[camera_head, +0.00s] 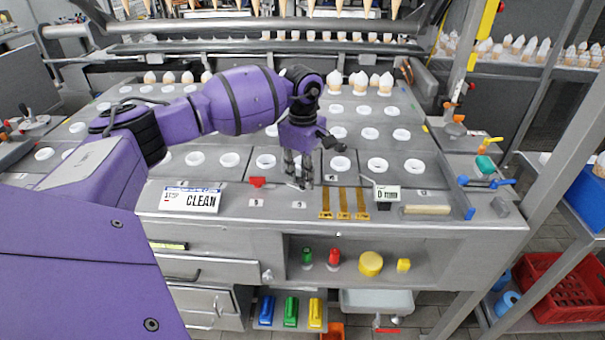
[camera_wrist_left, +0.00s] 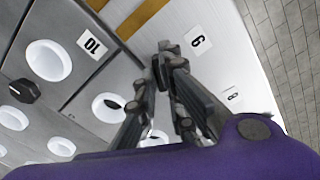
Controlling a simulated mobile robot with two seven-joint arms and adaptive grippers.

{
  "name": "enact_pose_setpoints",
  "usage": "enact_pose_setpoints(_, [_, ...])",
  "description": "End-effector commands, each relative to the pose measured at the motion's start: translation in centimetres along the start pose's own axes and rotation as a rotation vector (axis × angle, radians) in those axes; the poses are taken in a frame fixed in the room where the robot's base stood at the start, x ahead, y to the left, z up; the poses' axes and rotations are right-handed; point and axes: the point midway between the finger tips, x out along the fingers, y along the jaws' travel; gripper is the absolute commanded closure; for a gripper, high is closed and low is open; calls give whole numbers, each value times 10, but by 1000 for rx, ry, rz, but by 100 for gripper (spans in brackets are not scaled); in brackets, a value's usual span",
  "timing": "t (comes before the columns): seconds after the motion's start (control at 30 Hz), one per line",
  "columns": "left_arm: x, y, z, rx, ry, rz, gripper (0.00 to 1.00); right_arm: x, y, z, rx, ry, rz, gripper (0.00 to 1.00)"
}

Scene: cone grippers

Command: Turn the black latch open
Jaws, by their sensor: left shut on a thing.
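My left gripper (camera_head: 301,182) reaches down to the front strip of the grey machine top, just behind the label 9. Its fingers are close together on a small dark piece, which I take to be the black latch (camera_wrist_left: 166,47). The wrist view shows the left gripper (camera_wrist_left: 172,64) with this piece at the fingertips, beside the label 9. The fingers hide most of the latch, so I cannot tell how far it is turned. My right gripper is in neither view.
A red latch (camera_head: 257,182) lies just left of my left gripper. White round cup holders (camera_head: 340,163) fill the panel behind. A CLEAN sign (camera_head: 190,199) stands at left.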

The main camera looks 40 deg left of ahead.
Motion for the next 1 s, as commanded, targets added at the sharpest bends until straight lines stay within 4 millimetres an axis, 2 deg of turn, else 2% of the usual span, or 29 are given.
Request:
enact_pose_setpoints(0.2, [-1,0,0,-171,0,-1,100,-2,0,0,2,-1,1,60])
enact_pose_setpoints(0.5, [0,0,0,-324,0,-1,100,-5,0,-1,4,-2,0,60])
enact_pose_setpoints(1.0, [0,0,0,-379,0,-1,100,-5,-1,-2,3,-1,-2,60])
